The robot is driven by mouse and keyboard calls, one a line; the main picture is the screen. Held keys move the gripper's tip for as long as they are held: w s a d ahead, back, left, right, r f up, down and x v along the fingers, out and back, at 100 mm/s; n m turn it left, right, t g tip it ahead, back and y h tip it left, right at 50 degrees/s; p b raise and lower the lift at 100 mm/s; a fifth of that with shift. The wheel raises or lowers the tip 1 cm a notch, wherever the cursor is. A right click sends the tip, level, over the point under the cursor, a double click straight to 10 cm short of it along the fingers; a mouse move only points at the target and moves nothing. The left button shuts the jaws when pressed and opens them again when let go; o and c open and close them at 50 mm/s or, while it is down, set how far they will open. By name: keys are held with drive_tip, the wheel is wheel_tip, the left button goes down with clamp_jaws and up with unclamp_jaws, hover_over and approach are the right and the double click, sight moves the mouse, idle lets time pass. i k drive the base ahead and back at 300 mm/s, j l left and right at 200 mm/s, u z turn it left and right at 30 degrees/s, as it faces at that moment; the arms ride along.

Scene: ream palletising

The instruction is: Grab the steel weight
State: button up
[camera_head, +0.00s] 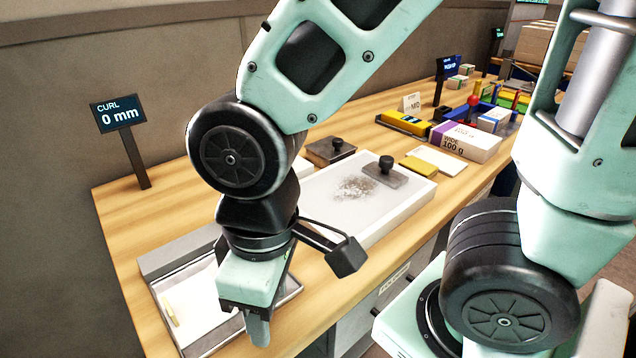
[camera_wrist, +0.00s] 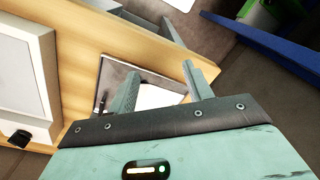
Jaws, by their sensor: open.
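Two flat blocks with black knobs show in the head view. One is a grey metal plate (camera_head: 376,179) on the far end of the white-framed panel. The other is a darker block (camera_head: 322,153) on the wood behind that panel. I cannot tell for sure which is the steel weight. My gripper (camera_head: 260,332) points down over the grey tray at the near left, well apart from both blocks. In the wrist view its two fingers (camera_wrist: 162,70) are spread with nothing between them.
The grey tray (camera_head: 165,262) holds white paper and a small pale stick. The white-framed panel (camera_head: 408,208) bears a dark scattered patch. A "CURL 0 mm" sign (camera_head: 118,113) stands at left. A 100 g ream (camera_head: 465,142), yellow blocks and coloured boxes crowd the far bench.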

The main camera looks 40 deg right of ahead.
sight(383, 171)
drive_tip(key=k+l+z, duration=0.15)
drive_tip(key=l, duration=0.2)
drive_tip(key=k+l+z, duration=0.1)
drive_tip(key=l, duration=0.25)
drive_tip(key=z, duration=1.4)
